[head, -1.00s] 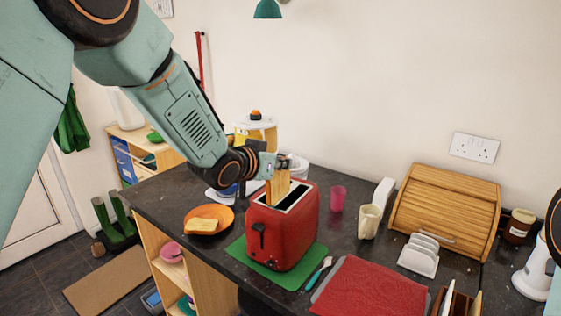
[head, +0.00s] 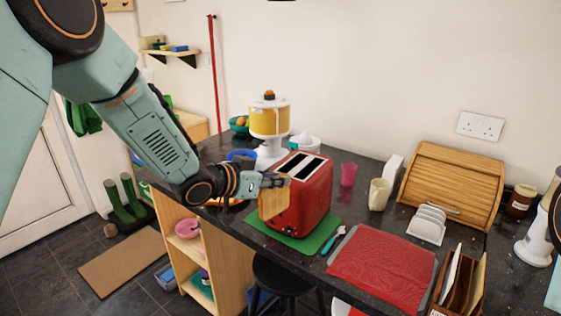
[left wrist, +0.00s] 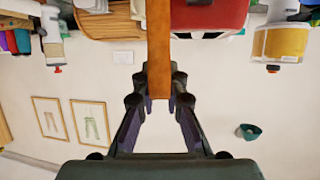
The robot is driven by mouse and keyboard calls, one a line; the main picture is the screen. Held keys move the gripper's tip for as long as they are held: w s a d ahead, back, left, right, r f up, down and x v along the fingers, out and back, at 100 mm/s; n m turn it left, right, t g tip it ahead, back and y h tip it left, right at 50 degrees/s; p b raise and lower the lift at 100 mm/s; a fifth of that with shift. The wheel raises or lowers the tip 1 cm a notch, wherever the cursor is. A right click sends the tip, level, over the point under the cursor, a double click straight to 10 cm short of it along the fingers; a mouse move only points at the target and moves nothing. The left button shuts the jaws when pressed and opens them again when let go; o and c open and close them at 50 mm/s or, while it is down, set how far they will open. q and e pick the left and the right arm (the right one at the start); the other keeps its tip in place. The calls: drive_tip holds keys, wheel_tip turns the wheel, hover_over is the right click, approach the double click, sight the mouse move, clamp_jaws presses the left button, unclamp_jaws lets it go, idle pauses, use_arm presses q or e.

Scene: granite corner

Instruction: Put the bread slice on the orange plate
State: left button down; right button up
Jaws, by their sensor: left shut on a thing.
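The bread slice (head: 272,203) hangs from my left gripper (head: 276,180), in front of the left side of the red toaster (head: 312,188). My left gripper is shut on its upper part. In the left wrist view the slice (left wrist: 158,50) is edge-on between the fingertips (left wrist: 159,98). The orange plate (head: 240,203) shows only as a sliver behind my left wrist; the rest of it is hidden. The toaster stands on a green mat (head: 285,238), and its two top slots look empty. My right gripper is not in view.
A pink cup (head: 348,175), a cream mug (head: 379,194), a white toast rack (head: 427,224) and a wooden bread bin (head: 448,190) stand on the dark worktop. A red mat (head: 384,266) lies at the front right. A white-and-yellow appliance (head: 270,122) stands behind.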

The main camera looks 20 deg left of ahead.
use_arm(q)
drive_tip(key=s+f+m+g+h+b, duration=0.4)
drive_tip(key=s+f+b, duration=1.3)
drive_tip(key=f, duration=0.7)
drive_tip(key=s+d+m, duration=0.1)
drive_tip(key=s, duration=0.2)
drive_tip(key=shift+s+f, duration=0.15)
drive_tip(key=shift+s, duration=0.25)
